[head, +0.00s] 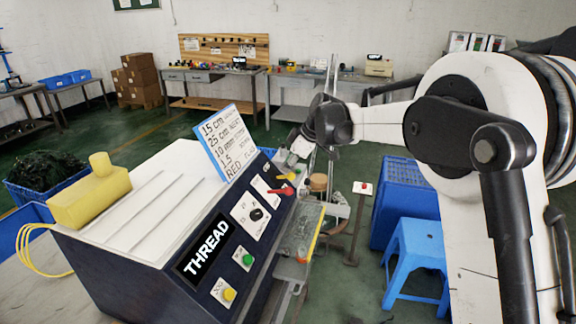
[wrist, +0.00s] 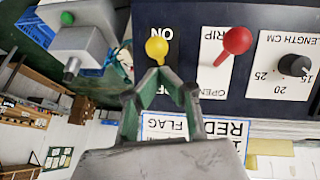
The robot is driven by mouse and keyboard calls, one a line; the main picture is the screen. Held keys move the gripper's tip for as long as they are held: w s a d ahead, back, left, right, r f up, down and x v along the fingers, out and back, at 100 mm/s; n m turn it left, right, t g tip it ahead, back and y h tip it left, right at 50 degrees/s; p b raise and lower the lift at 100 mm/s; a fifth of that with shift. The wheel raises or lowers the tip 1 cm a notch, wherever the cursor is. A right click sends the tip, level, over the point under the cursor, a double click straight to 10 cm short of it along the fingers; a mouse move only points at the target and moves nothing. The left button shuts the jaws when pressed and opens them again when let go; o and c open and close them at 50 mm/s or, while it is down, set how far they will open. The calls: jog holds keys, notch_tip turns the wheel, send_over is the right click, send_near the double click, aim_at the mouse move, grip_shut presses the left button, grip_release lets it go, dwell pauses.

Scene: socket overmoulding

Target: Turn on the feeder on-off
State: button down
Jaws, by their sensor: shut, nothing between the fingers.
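The dark blue machine (head: 180,262) has a slanted control panel. A yellow-knobbed lever (head: 287,177) sits at the panel's far end, near a red lever (head: 281,191). In the wrist view the panel is upside down. The yellow knob (wrist: 156,47) is on a plate reading ON, with the opposite word partly hidden behind my fingers. The red knob (wrist: 237,40) stands beside it on a plate ending in "RIP". My gripper (wrist: 160,74) is shut and empty, its fingertips close to the yellow knob. I cannot tell whether they touch. In the head view my gripper (head: 284,160) is beside the yellow lever.
A black dial (wrist: 294,65) is beyond the red lever. A green button (head: 248,260) and yellow button (head: 229,294) are nearer. A blue stool (head: 415,260) is at right.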

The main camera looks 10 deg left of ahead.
jog(key=shift+a, duration=0.15)
jog(key=p+v, duration=0.1)
jog(key=v, duration=1.2)
jog(key=shift+s, duration=0.15)
